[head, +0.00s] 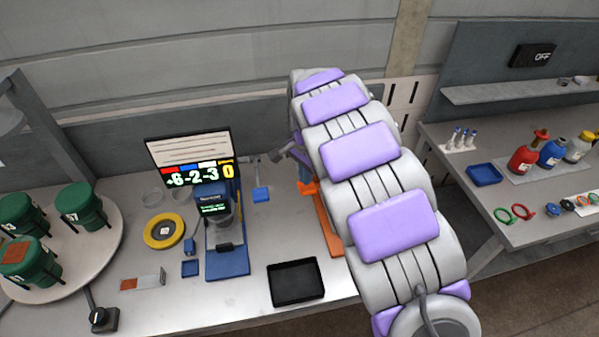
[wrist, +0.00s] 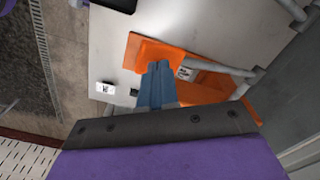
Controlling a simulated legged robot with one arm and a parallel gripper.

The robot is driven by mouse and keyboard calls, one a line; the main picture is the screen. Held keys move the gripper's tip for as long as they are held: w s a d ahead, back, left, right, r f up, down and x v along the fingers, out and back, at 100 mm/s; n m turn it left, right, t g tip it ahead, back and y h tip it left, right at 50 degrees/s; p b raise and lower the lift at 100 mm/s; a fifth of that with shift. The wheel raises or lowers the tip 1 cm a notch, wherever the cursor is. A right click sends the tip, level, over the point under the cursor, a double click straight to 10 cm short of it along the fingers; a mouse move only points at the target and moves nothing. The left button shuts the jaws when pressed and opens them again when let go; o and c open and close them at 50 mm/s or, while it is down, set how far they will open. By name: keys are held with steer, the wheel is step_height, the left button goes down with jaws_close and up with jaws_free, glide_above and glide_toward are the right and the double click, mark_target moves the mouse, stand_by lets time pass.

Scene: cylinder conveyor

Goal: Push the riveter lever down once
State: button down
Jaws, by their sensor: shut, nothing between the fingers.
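The orange riveter (head: 327,222) stands on the table just left of my arm, partly hidden by it. In the wrist view its orange base (wrist: 198,92) and a raised orange block (wrist: 147,52) show. A grey rod (wrist: 222,68), which looks like the lever, runs right from beside the block. My gripper (wrist: 157,66) is shut and empty, its blue fingers overlapping the orange block in the picture. I cannot tell whether they touch it. In the head view the gripper is mostly hidden behind my arm.
A black tray (head: 296,283) lies in front of the riveter. A blue stand (head: 228,262) with a black-and-grey device and a screen (head: 190,160) are to the left. Green drums (head: 82,207) sit on a round tray. A second table (head: 520,215) with bottles is at right.

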steer(key=shift+d, duration=0.15)
steer(key=shift+f+b, duration=1.2)
steer(key=shift+f, duration=4.8)
steer(key=shift+r+p, duration=2.3)
steer(key=shift+r, duration=5.3)
steer(key=s+d+r+n+b, duration=0.25)
steer(key=s+d+b, duration=0.45)
steer(key=s+d, duration=0.65)
steer(key=s+d+f+n+g+b, duration=0.1)
steer(key=s+f+n+b, duration=0.2)
steer(key=s, duration=1)
steer(key=s+d+f+n+b, duration=0.1)
steer(key=s+f+n+b, duration=0.2)
steer(key=s, duration=1)
step_height(320, 180, down, 3)
steer(key=shift+s+d+r+g, duration=0.15)
steer(key=shift+s+d+g, duration=0.05)
steer(key=shift+d+g, duration=0.2)
